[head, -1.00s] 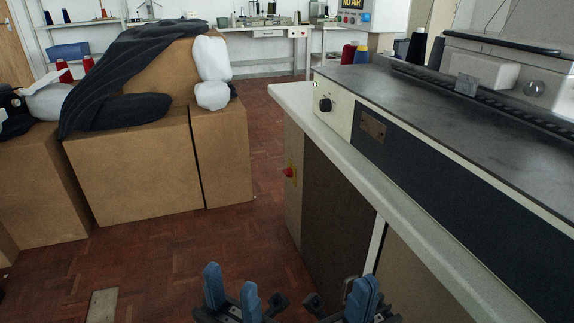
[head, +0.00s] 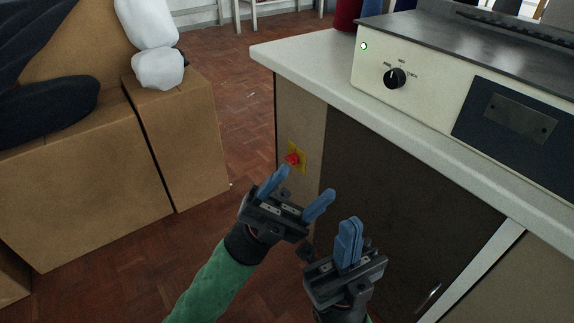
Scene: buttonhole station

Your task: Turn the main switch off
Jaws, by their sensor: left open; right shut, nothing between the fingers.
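The main switch (head: 292,159) is a red knob on a yellow plate, on the beige end panel under the bench top. My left gripper (head: 296,190) is open and empty. Its blue fingers are just below the switch in the picture, with one fingertip close under the knob. I cannot tell whether it touches. My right gripper (head: 349,228) is shut and empty, to the right of the left one, in front of the dark cabinet side. The knob's setting is too small to read.
A machine with a black dial (head: 395,78) and a lit green lamp (head: 364,46) stands on the white bench top (head: 300,62). Cardboard boxes (head: 185,140) with white bundles and dark cloth stand at left. Brick-coloured floor (head: 250,100) is clear between boxes and bench.

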